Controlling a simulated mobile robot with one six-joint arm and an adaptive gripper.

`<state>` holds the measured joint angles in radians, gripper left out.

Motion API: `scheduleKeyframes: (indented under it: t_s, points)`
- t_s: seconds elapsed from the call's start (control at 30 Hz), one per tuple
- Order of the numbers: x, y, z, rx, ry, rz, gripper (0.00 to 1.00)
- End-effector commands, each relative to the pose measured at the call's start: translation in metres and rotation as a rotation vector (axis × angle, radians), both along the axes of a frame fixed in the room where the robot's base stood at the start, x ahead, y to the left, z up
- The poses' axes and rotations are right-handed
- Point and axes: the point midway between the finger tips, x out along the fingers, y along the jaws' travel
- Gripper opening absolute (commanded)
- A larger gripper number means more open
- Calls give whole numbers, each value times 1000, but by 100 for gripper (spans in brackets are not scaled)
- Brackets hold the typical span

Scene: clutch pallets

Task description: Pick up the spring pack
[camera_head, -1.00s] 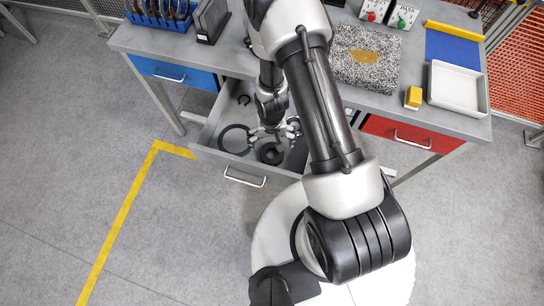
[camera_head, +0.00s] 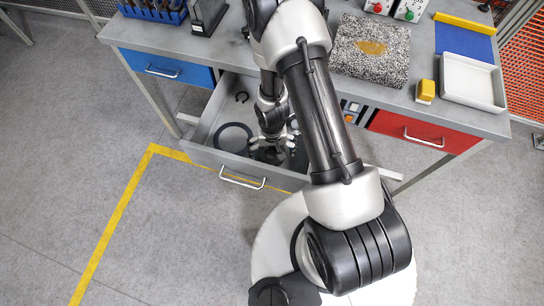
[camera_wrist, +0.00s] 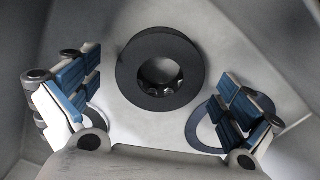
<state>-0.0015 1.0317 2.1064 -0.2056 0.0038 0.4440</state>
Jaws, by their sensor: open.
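The spring pack appears to be the thick dark ring (camera_wrist: 131,72) on the pale drawer floor in the wrist view. Small round parts show inside its central hole. In the head view it is a dark patch (camera_head: 266,156), mostly hidden by my gripper (camera_head: 275,145). My gripper (camera_wrist: 160,95) is open and empty above the drawer floor. Its blue-padded fingers stand to the left and right of the ring, apart from it.
The open grey drawer (camera_head: 208,118) has walls close around my gripper. A thin, larger ring (camera_head: 233,136) lies at its left, with a small open clip (camera_head: 241,97) farther back. The bench top (camera_head: 330,88) overhangs the drawer's rear. A red drawer (camera_head: 425,131) is closed at right.

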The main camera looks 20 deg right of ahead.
Motion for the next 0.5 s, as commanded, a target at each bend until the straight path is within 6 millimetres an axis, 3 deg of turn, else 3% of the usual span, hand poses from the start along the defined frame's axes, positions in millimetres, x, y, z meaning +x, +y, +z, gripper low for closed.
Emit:
scheduleKeyframes:
  t_s: [0.27,0.5]
  points:
    - [0,0,-1,0,-1,1,99]
    - [0,0,-1,0,-1,1,83]
